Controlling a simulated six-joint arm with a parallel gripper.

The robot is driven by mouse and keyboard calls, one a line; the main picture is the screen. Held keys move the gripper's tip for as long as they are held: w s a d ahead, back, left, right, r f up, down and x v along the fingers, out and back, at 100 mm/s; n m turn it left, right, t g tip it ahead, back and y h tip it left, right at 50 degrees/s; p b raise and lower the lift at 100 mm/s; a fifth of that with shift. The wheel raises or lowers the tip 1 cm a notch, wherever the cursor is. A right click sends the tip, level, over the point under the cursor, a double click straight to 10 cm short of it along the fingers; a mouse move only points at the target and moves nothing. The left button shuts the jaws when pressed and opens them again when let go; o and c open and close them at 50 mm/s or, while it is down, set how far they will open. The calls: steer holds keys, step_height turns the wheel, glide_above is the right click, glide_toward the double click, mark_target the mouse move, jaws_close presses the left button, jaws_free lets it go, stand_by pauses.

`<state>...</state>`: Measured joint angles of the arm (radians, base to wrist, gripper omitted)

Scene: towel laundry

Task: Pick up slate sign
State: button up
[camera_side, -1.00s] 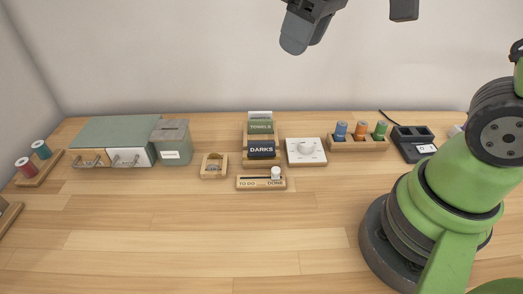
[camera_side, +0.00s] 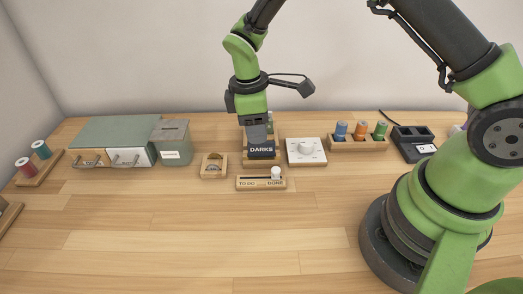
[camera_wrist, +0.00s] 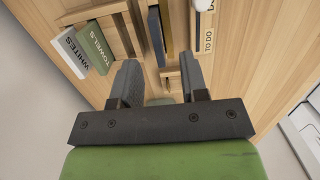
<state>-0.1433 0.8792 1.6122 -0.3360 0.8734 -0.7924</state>
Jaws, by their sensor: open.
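The slate sign (camera_side: 261,149), dark blue-grey and lettered DARKS, stands at the front of a wooden rack (camera_side: 247,160). In the wrist view the slate sign (camera_wrist: 156,38) shows nearly edge-on, its lettering out of sight. My gripper (camera_side: 256,133) points down at the rack, its fingers just above and behind the sign in the side view. In the wrist view my gripper (camera_wrist: 158,62) is open, with the slate sign lined up between its fingertips. I cannot tell whether the fingers touch it.
In the wrist view, a green TOWELS sign (camera_wrist: 94,48) and a white WHITES sign (camera_wrist: 70,52) stand beside the slate sign. A TO DO/DONE slider board (camera_side: 261,184) lies in front of the rack. The front table is clear.

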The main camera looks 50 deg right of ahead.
mark_target(262, 145)
steer(key=f, duration=0.3)
steer(key=d+f, duration=0.1)
steer(key=f, duration=0.1)
steer(key=shift+s, duration=0.3)
steer(key=shift+c, duration=0.4)
jaws_close()
